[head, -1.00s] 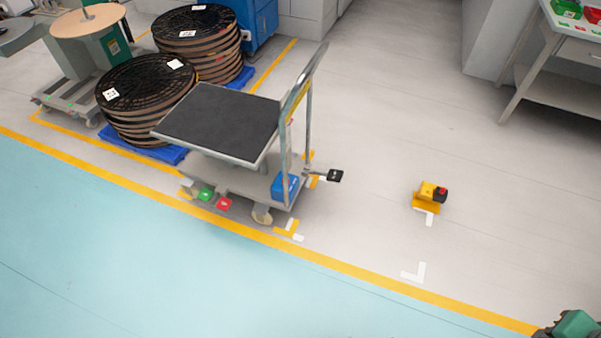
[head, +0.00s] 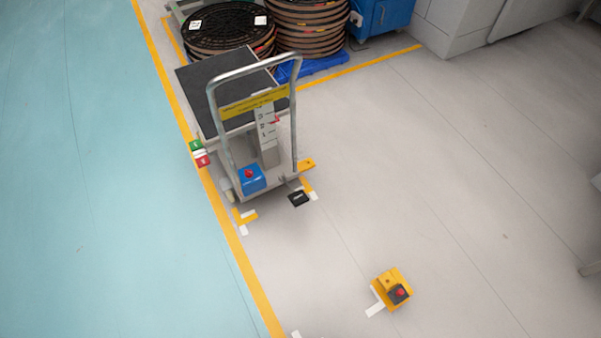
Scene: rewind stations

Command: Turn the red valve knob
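A lift cart (head: 222,95) with a dark flat top stands in the upper left of the head view, its grey push handle toward me. A blue box (head: 254,184) sits low at the cart's handle end. A small round red knob (head: 249,174) is on this box, unobstructed. I cannot tell for sure that it is the valve knob. A black pedal (head: 299,198) sticks out beside the box. My gripper is not in view.
A yellow block (head: 389,281) with a dark, red-topped part lies on the floor at lower right. Reels (head: 228,27) on blue pallets and a blue cabinet (head: 379,15) stand behind the cart. The grey floor right of the cart is mostly clear.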

